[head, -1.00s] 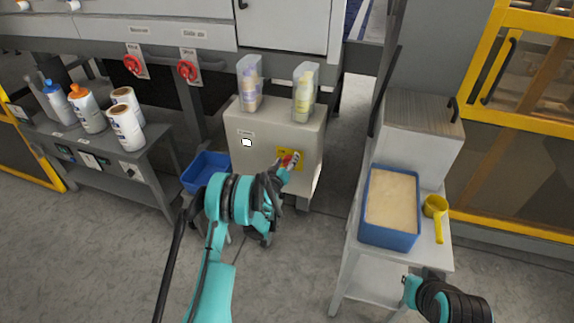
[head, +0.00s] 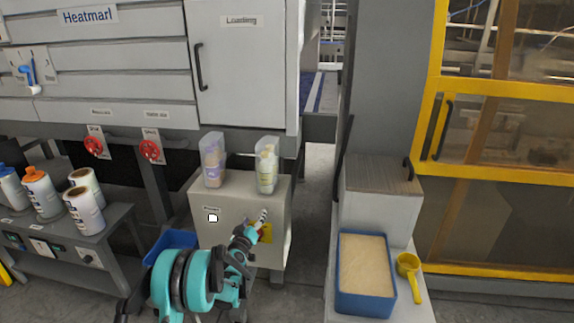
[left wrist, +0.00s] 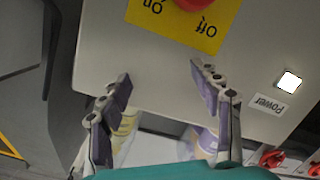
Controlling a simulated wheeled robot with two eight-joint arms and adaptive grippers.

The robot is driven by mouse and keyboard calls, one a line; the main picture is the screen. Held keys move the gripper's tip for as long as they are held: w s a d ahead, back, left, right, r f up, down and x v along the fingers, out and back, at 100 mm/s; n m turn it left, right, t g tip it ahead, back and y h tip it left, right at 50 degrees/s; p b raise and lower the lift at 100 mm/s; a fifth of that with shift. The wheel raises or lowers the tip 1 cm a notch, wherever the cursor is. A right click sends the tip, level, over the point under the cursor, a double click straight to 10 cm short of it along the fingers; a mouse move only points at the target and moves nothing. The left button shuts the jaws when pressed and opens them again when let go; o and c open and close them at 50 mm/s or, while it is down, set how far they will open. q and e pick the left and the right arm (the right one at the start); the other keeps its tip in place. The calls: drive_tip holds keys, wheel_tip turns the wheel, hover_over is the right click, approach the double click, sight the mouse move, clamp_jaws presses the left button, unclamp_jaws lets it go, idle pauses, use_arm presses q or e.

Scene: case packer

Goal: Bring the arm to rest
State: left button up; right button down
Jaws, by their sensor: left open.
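My left arm reaches in from the bottom of the head view. Its gripper (head: 263,218) is in front of the grey box, beside the yellow on/off plate (head: 267,236), and partly covers the plate. In the left wrist view the gripper (left wrist: 163,78) is open, with nothing between its fingers. The box face (left wrist: 150,65) lies beyond the fingertips. The yellow plate (left wrist: 185,22) and part of a red knob (left wrist: 195,3) show at the top edge there. My right gripper is not in view.
Two clear holders with bottles (head: 213,160) (head: 267,165) stand on the box (head: 225,200). A white power light (head: 212,217) shows on its face. A blue bin (head: 172,240) is left of it. A blue tray (head: 344,300) and yellow scoop (head: 409,268) are on the right stand.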

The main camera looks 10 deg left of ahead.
use_arm(q)
drive_tip(key=s+d+r+m+g+h, duration=0.15)
drive_tip(key=s+d+r, duration=0.25)
drive_tip(key=s+r, duration=0.4)
drive_tip(key=s+d+r+m+g, duration=0.35)
drive_tip(key=s+r, duration=0.35)
drive_tip(key=s, duration=0.3)
drive_tip(key=s+f+g+y, duration=0.1)
drive_tip(key=s+f+g, duration=0.1)
drive_tip(key=s, duration=1.3)
drive_tip(key=s+a+f+m+g+y, duration=0.1)
drive_tip(key=s+f+g, duration=0.1)
drive_tip(key=s, duration=1.2)
drive_tip(key=shift+s+a+f, duration=0.2)
drive_tip(key=shift+s+f, duration=0.15)
drive_tip(key=shift+f, duration=0.5)
